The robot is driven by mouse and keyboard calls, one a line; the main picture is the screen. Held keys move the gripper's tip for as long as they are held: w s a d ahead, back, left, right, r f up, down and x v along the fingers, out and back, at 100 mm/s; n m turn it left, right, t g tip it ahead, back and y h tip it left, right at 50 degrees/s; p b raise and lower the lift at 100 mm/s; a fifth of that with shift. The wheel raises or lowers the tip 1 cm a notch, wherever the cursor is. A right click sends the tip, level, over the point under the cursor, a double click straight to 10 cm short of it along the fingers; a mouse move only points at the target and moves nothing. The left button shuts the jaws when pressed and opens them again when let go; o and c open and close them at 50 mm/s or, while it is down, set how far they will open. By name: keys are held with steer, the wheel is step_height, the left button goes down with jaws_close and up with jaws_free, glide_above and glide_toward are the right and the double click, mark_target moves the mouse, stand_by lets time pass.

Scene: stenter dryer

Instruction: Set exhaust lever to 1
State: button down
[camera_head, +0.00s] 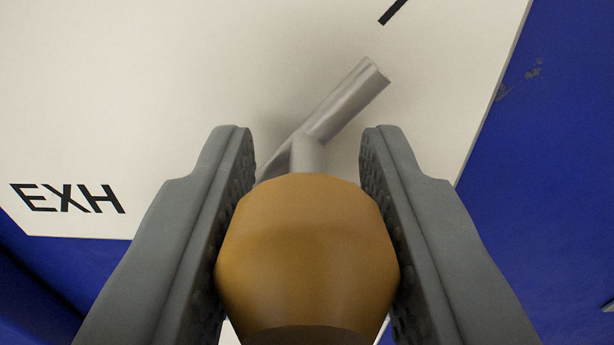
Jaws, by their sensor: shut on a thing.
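The exhaust lever has an orange-brown knob (308,255) and a grey metal shaft (345,102) behind it. My gripper (308,165) is shut on the knob, with one grey finger on each side. The shaft's tube end points up and to the right in the picture, toward a short black mark (392,11) at the top edge. The tube end stays a little below that mark. The black letters EXH (67,198) stand on the plate at the left. No digit is in view. Part of the shaft's lower end is hidden behind the knob and the left finger.
The lever stands out from a cream plate (130,95), which sits tilted in the picture. A blue panel (555,150) surrounds the plate at the right and lower left. The plate's face around the shaft is otherwise clear.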

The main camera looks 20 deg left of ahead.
steer(key=shift+s+a+r+n, duration=0.15)
steer(key=shift+a+r+n, duration=0.25)
steer(key=shift+n, duration=0.35)
steer(key=shift+s+a+r+n, duration=0.1)
steer(key=shift+a+r+n, duration=0.15)
steer(key=shift+a+n, duration=0.4)
steer(key=n, duration=0.1)
steer(key=a+n, duration=0.2)
steer(key=shift+s+r+n, duration=0.35)
steer(key=shift+n, duration=0.05)
steer(key=shift+s+a+n, duration=0.25)
steer(key=shift+a+n, duration=0.65)
steer(key=shift+n, duration=0.3)
steer(key=shift+s+a+f+n, duration=0.15)
steer(key=shift+a+n, duration=0.35)
steer(key=shift+n, duration=0.25)
steer(key=shift+s+a+f+n, duration=0.1)
steer(key=shift+a+n, duration=0.35)
steer(key=shift+n, duration=0.3)
steer(key=c, duration=1.1)
jaws_free()
steer(key=shift+o, duration=0.2)
